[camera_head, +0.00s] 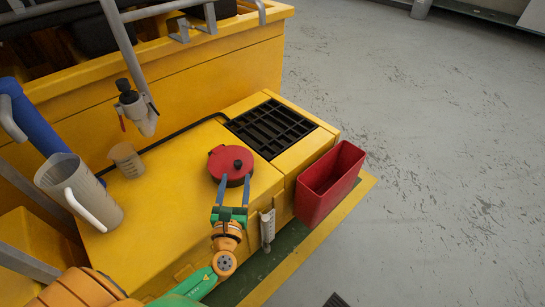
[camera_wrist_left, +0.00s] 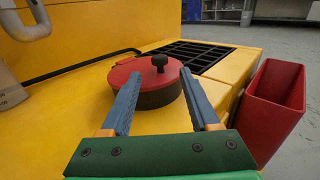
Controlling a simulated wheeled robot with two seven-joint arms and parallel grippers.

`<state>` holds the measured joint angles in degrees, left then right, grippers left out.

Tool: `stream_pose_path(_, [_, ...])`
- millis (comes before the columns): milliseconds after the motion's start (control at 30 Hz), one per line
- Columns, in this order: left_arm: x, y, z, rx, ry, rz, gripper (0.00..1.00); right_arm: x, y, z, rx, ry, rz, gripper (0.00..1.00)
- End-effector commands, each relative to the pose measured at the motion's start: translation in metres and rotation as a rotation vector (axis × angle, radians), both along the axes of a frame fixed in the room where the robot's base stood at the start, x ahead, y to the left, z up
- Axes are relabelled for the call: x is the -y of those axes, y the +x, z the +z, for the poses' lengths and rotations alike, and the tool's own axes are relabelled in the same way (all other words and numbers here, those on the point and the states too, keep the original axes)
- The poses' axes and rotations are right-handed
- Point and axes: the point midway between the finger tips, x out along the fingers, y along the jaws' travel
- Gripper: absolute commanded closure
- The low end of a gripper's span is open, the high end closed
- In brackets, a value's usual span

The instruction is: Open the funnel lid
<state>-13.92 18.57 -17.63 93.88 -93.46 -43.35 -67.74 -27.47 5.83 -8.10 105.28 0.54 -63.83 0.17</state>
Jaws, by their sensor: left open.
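The funnel lid (camera_head: 228,160) is a red disc with a black knob (camera_head: 238,164), seated on a dark round rim on the yellow surface. It also shows in the left wrist view, where the red lid (camera_wrist_left: 133,72) and its black knob (camera_wrist_left: 159,62) are ahead of the fingers. My left gripper (camera_head: 233,184) is open, its two blue fingers apart and pointing at the near side of the lid. The knob is beyond the fingertips, and nothing is between the fingers. I cannot tell whether the fingertips touch the rim. My right gripper is not in view.
A black grate (camera_head: 270,128) lies behind the lid to the right. A red open bin (camera_head: 329,182) hangs at the right edge. A large pitcher (camera_head: 78,190) and a small beaker (camera_head: 127,160) stand left. A tap (camera_head: 136,107) hangs from a grey pipe. A black hose runs behind the lid.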

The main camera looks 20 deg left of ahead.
Motion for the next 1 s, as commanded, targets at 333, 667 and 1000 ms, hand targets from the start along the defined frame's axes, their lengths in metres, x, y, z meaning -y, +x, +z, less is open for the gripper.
stream_pose_path(333, [-0.023,0.056,-0.002,0.001,0.001,0.001,0.38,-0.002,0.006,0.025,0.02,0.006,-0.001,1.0])
stream_pose_path(667, [-0.027,0.065,0.0,-0.001,-0.002,0.0,0.38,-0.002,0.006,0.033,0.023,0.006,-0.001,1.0])
stream_pose_path(1000, [-0.027,0.064,0.0,-0.001,-0.003,0.0,1.0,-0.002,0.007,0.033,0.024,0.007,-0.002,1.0])
